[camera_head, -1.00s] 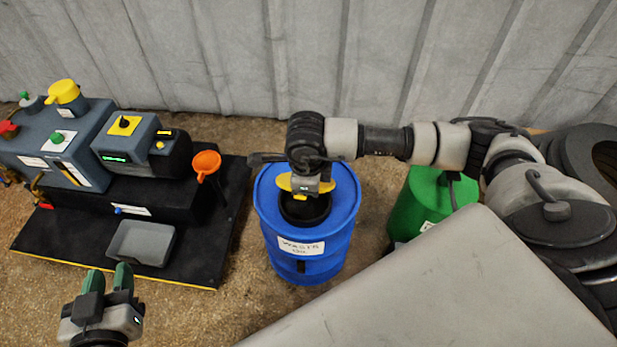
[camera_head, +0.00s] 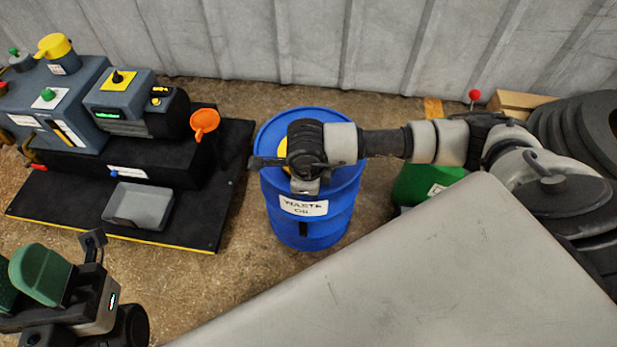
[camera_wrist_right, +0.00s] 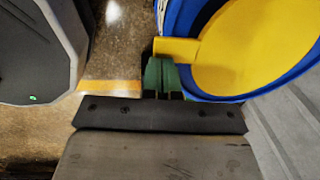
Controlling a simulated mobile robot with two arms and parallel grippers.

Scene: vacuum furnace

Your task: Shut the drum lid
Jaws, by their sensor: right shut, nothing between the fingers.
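The blue waste oil drum (camera_head: 310,232) stands upright on the floor, mostly in view below my right arm. Its yellow lid (camera_head: 284,150) shows only in part beside my wrist. In the right wrist view the lid (camera_wrist_right: 255,50) is a yellow disc inside the drum's blue rim (camera_wrist_right: 212,90), with a yellow tab (camera_wrist_right: 175,48) sticking out. My right gripper (camera_wrist_right: 165,75) is shut and empty, its green fingertips at the tab; I cannot tell whether they touch. Whether the lid lies fully flat is unclear. My left gripper (camera_head: 22,277) is open and empty at the lower left, away from the drum.
A furnace unit (camera_head: 125,105) with an orange funnel (camera_head: 204,121) and grey tray (camera_head: 140,206) stands on a black base at left. A green container (camera_head: 415,184) is right of the drum. A grey surface (camera_head: 430,270) fills the lower right. A corrugated wall (camera_head: 290,40) is behind.

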